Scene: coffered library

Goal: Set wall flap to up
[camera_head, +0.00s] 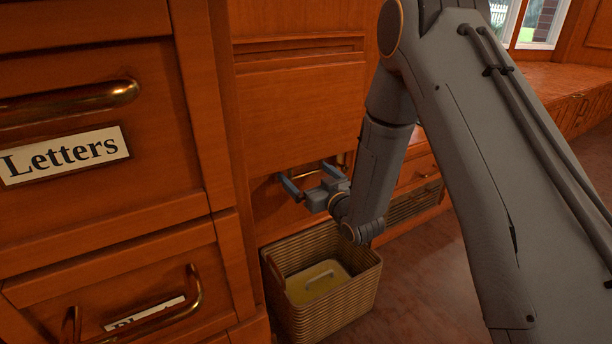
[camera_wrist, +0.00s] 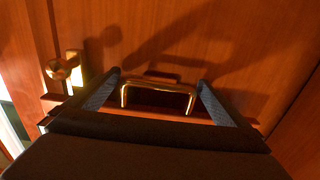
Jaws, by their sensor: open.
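The wall flap (camera_head: 300,105) is a flat wooden panel in the wall cabinet, hanging down against its front. A brass bow handle (camera_wrist: 158,87) is at its lower part and shows fully in the wrist view. My gripper (camera_head: 307,178) is open and empty at the handle, below the middle of the panel. In the wrist view, my gripper (camera_wrist: 158,80) has one finger on each side of the handle, with gaps between. I cannot tell how far the fingertips are from the wood. In the head view my gripper and arm hide part of the handle and the panel's right side.
A brass knob (camera_wrist: 62,70) is left of the handle in the wrist view. A wicker basket (camera_head: 345,303) with a yellowish thing inside stands below my gripper. A drawer labelled Letters (camera_head: 150,185) is close on the left. Floor (camera_head: 435,275) is open at the right.

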